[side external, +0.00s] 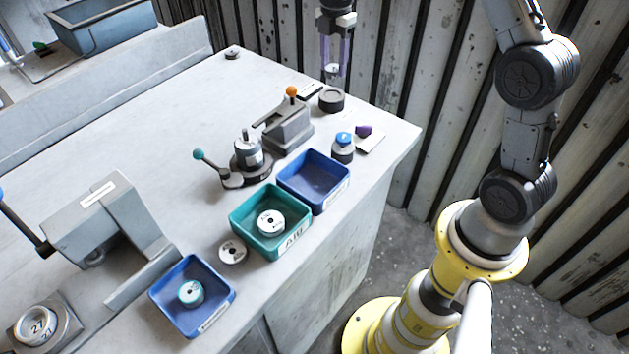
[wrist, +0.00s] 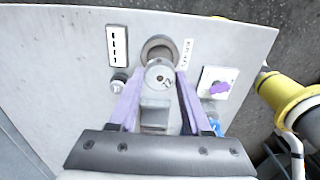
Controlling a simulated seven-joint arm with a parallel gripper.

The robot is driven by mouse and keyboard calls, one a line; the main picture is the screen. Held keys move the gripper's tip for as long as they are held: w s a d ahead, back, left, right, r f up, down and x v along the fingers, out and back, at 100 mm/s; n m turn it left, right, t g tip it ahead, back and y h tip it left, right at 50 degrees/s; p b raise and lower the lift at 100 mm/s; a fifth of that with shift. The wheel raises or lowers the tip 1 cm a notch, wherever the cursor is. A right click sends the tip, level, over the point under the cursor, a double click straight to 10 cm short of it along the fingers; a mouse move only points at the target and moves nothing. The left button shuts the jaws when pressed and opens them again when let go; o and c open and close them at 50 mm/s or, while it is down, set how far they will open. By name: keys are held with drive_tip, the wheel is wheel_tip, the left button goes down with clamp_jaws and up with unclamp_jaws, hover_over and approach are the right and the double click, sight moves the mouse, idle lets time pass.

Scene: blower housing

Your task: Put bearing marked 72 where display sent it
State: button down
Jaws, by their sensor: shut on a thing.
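My gripper (side external: 334,68) has purple fingers and is shut on a small round bearing. In the wrist view, the bearing (wrist: 160,75) has a pale face with a centre hole and reads 72, between the fingertips of my gripper (wrist: 161,82). The side view shows it held above the bench's far end, over a dark round cup (side external: 331,99) and apart from it. In the wrist view the cup (wrist: 157,46) shows partly behind the bearing. A small panel, perhaps the display, (wrist: 116,44) has dark vertical marks; I cannot read a message.
An empty blue tray (side external: 341,189), a teal tray (side external: 236,228) holding a bearing, and another blue tray (side external: 228,305) holding a teal-ringed part line the bench's front. A loose bearing (side external: 232,250) lies between. An orange-knobbed clamp (side external: 290,124) and a blue button (side external: 343,138) stand near the cup.

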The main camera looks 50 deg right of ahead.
drive_tip(key=shift+m, duration=0.3)
drive_tip(key=shift+s+f+m, duration=0.15)
drive_tip(key=shift+f+m, duration=0.15)
drive_tip(key=s+a+r+n, duration=0.1)
drive_tip(key=s+a, duration=0.6)
drive_tip(key=a, duration=0.4)
drive_tip(key=s+a, duration=0.6)
drive_tip(key=a, duration=0.5)
drive_tip(key=shift+s+a+f, duration=0.1)
drive_tip(key=shift+f, duration=2.35)
drive_tip(key=shift+c, duration=1.4)
unclamp_jaws()
